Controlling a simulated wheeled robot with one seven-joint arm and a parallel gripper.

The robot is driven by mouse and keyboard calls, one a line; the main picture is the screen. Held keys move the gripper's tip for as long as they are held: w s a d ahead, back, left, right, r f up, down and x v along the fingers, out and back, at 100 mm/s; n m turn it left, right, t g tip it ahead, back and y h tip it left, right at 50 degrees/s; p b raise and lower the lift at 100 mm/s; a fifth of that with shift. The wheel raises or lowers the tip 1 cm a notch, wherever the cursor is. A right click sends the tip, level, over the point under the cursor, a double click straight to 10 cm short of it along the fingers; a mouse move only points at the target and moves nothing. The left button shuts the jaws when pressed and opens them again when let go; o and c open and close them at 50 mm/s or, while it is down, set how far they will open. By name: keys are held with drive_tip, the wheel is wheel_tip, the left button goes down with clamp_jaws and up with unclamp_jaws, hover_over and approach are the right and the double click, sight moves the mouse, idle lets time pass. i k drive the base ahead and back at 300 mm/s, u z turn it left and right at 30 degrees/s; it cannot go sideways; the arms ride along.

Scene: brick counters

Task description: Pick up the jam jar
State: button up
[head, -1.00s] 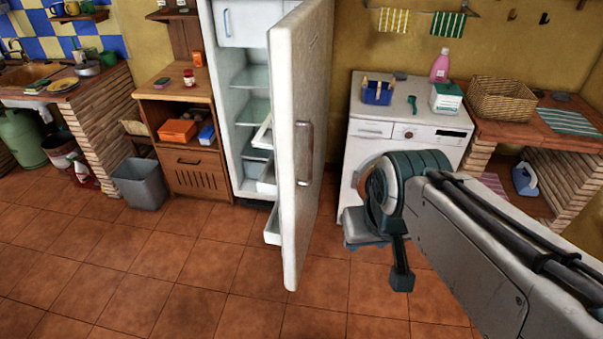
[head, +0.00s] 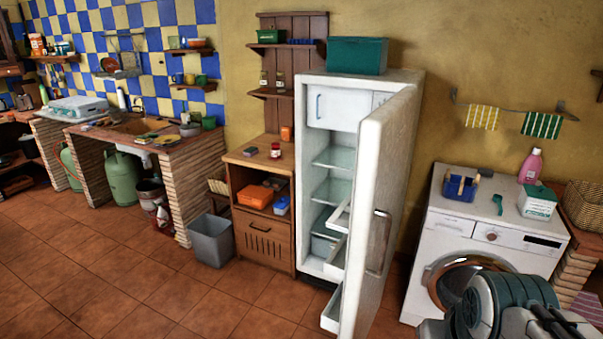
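A small jar with red on it (head: 275,150), which looks like the jam jar, stands upright on top of the wooden cabinet (head: 262,222), left of the open fridge. A taller orange-red container (head: 286,134) stands just behind it to the right. More jars (head: 280,82) stand on the wall shelf above. My arm shows only at the bottom right, in front of the washing machine, far from the jar. My gripper's fingers are out of the picture.
The fridge door (head: 380,215) stands wide open to the right of the cabinet, with drawers pulled out. A grey bin (head: 211,240) stands on the floor at the cabinet's left. The tiled floor in front is clear.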

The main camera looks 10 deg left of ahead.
sight(276, 148)
drive_tip(key=k, duration=0.65)
drive_tip(key=u, duration=0.75)
drive_tip(key=i, duration=1.45)
drive_tip(key=u, duration=0.8)
drive_tip(key=i, duration=3.25)
drive_tip(key=z, duration=1.55)
drive_tip(key=i, duration=0.8)
drive_tip(key=z, duration=1.05)
drive_tip(key=i, duration=0.35)
drive_tip(key=z, duration=0.2)
